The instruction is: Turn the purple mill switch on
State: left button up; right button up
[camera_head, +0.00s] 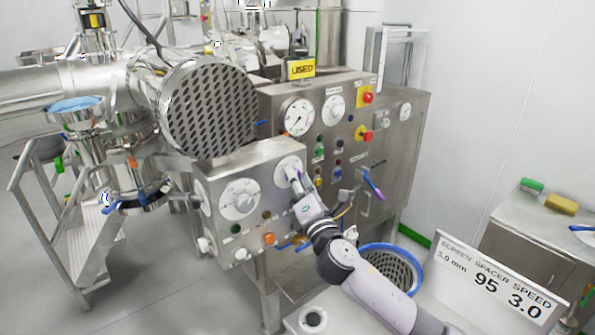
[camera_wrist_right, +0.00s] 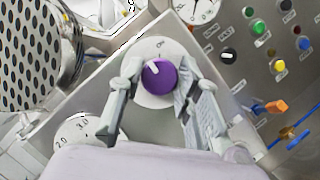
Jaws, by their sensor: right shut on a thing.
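The purple mill switch (camera_wrist_right: 174,80) is a round knob with a white pointer mark on a white dial plate (camera_wrist_right: 150,52). The white pointer tilts toward the upper left in that view. My left gripper is not in view.
A larger white dial (camera_head: 240,200) is to the left on the same control box (camera_head: 262,158). A taller panel (camera_head: 385,150) behind has gauges, buttons and red emergency stops. A blue-rimmed screen (camera_head: 392,262) and a sign reading "95 3.0" (camera_head: 498,284) are near my right arm.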

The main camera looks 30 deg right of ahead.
jog(key=shift+r+m+g+h+p, duration=0.15)
jog(key=shift+m+g+p, duration=0.35)
jog(key=shift+m+p, duration=0.7)
jog(key=shift+f+m+g+h+p, duration=0.15)
jog(key=shift+m+g+p, duration=0.5)
jog(key=shift+m, duration=0.8)
jog(key=shift+r+m+g+h+p, duration=0.2)
jog(key=shift+m+g+p, duration=0.15)
jog(key=shift+m+p, duration=0.9)
jog(key=shift+f+m, duration=0.1)
jog(key=shift+m, duration=0.2)
jog(key=o, duration=1.1)
jog(key=shift+o, duration=0.2)
jog(key=v, duration=1.2)
